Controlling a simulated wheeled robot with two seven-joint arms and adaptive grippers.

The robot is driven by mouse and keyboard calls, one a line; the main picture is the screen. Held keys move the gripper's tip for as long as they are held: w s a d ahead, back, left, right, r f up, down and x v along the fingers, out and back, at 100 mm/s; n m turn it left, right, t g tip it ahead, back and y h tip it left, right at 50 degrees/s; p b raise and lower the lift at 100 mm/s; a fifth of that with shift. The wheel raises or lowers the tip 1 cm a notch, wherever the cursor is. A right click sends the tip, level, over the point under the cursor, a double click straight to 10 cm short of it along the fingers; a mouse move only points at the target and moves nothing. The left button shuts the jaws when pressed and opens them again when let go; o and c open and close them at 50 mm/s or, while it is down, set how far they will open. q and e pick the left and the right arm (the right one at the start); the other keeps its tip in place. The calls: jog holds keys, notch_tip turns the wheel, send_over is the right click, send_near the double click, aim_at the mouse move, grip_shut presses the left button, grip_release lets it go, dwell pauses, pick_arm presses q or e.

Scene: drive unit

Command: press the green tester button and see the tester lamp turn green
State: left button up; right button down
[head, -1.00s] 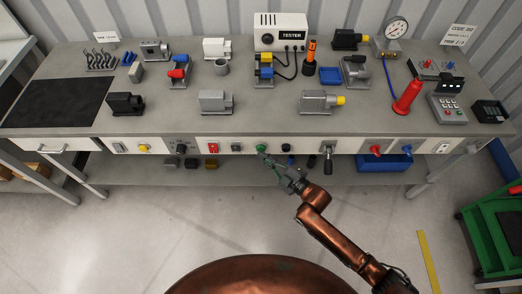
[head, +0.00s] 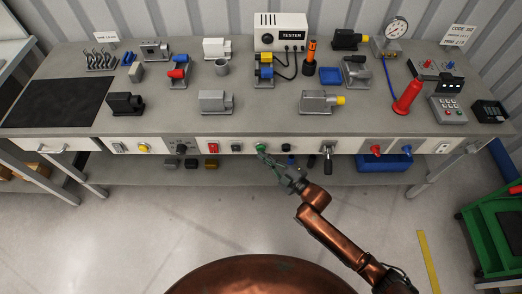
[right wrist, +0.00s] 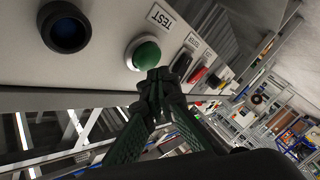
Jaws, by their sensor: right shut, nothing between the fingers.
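The green button (head: 261,147) is on the white front panel of the bench. In the right wrist view the green button (right wrist: 146,55) is a dome in a pale ring beside the "TEST" label (right wrist: 160,17). My right gripper (head: 265,154) is shut and empty, with its tips at the button's lower edge. In the right wrist view the shut fingertips (right wrist: 158,76) overlap the button's edge; I cannot tell whether they touch or press it. The tester (head: 281,32) is a white box at the back of the bench. I cannot make out a lit green lamp on it. My left gripper is out of view.
The panel also bears a red switch (head: 213,148), a black round control (head: 286,148) and a lever (head: 327,158) near the button. In the right wrist view a dark blue-centred control (right wrist: 67,30) is beside it.

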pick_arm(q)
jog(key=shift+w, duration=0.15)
pick_arm(e)
jog(key=shift+w, duration=0.2)
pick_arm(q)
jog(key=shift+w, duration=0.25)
pick_arm(e)
jog(key=shift+w, duration=0.25)
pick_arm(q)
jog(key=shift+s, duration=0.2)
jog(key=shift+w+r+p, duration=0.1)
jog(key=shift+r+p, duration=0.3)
pick_arm(e)
jog(key=shift+s, duration=0.5)
